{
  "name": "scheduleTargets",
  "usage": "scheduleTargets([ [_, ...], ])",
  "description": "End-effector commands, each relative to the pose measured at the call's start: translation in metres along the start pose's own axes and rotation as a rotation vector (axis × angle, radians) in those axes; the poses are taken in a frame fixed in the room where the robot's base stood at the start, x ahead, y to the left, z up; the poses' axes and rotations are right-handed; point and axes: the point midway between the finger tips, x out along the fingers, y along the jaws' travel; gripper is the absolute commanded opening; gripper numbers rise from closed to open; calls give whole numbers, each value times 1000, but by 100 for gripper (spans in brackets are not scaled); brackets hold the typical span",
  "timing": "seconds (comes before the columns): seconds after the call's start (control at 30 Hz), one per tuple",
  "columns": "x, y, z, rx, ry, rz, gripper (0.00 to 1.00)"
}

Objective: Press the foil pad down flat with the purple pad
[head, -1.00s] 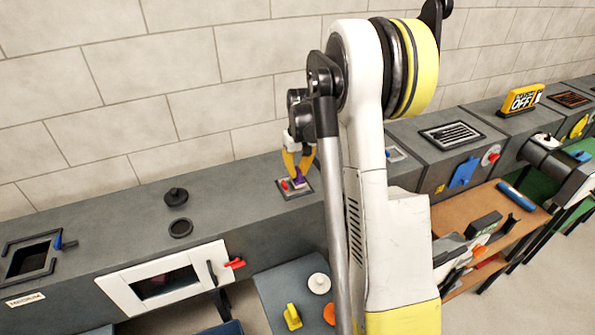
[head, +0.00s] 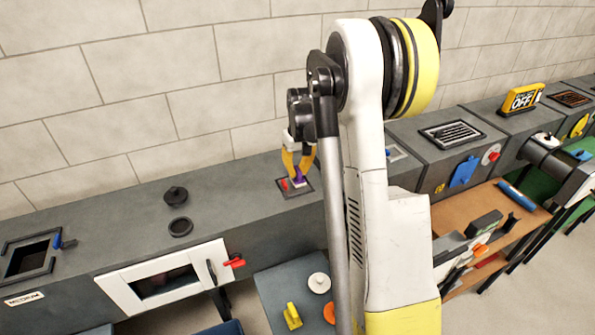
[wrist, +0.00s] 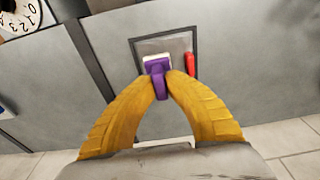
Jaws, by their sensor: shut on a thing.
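The purple pad (wrist: 157,68), a purple handle with a white base, is held between the yellow fingertips of my gripper (wrist: 161,80). It also shows in the head view (head: 299,176), where my gripper (head: 299,167) points down at the counter. The white base is over the light grey surface inside a dark square frame, which looks like the foil pad (wrist: 179,46). I cannot tell whether the base touches it, or whether the foil lies flat. The purple pad and fingers hide part of it.
A red handle (wrist: 190,64) stands just right of the purple pad, by the frame. On the counter left are a black knob (head: 175,195) and a black ring (head: 180,227). The wall (head: 200,90) rises behind. The counter between ring and frame is clear.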

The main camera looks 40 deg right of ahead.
Motion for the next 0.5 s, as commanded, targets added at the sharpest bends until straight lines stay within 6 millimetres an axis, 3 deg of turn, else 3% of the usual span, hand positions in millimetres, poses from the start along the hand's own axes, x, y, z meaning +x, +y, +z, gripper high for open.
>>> scheduleTargets([
  [0.5,-4,0,0,0,-1,0,0],
])
